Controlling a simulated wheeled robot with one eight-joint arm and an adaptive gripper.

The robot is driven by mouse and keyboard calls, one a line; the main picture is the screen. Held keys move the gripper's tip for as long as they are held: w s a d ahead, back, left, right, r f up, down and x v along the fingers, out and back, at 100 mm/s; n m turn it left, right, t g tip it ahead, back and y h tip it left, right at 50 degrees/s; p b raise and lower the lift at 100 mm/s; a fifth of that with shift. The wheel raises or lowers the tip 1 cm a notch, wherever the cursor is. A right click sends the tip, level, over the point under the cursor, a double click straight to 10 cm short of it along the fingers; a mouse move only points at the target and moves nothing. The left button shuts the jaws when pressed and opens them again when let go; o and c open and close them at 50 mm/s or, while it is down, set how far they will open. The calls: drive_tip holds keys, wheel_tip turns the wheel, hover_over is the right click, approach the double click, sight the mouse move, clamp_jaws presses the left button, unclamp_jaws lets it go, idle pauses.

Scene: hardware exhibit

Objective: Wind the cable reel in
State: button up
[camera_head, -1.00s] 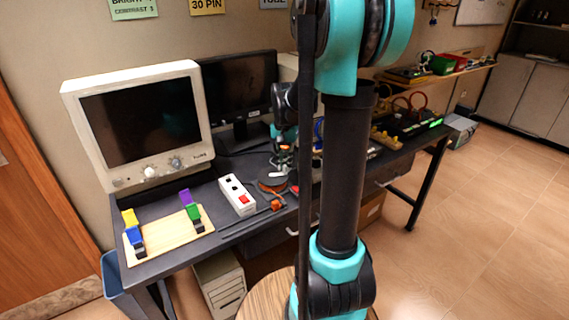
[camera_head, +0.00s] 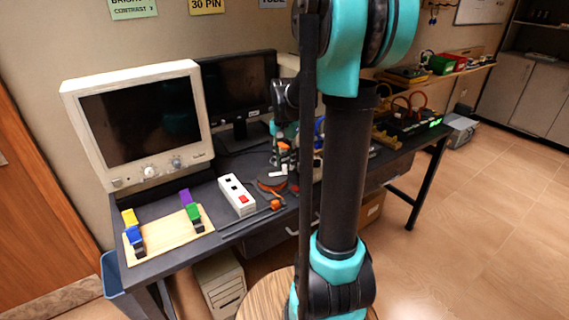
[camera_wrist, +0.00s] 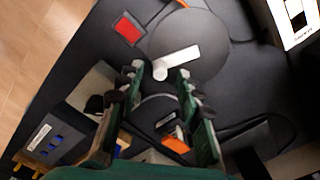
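The cable reel (camera_wrist: 205,35) is a dark grey disc on the dark bench top in the wrist view, with a white crank (camera_wrist: 182,60) across it. It also shows in the head view (camera_head: 270,186), with orange cable beside it and an orange plug end (camera_head: 276,204). My gripper (camera_wrist: 160,74) is open, its two green fingers with dark pads spread apart. The knob end of the crank appears between the fingertips, with visible gaps on both sides. I cannot tell how far above the knob the fingertips are.
A red square (camera_wrist: 128,29) lies left of the reel. A white switch box (camera_head: 237,195) stands left of it in the head view. A wooden board (camera_head: 165,236) with coloured clips, an old monitor (camera_head: 140,125) and a flat screen (camera_head: 238,95) share the bench.

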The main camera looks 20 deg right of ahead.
wheel_tip(320, 180, up, 11)
idle(0.4)
drive_tip(key=shift+s+f, duration=0.15)
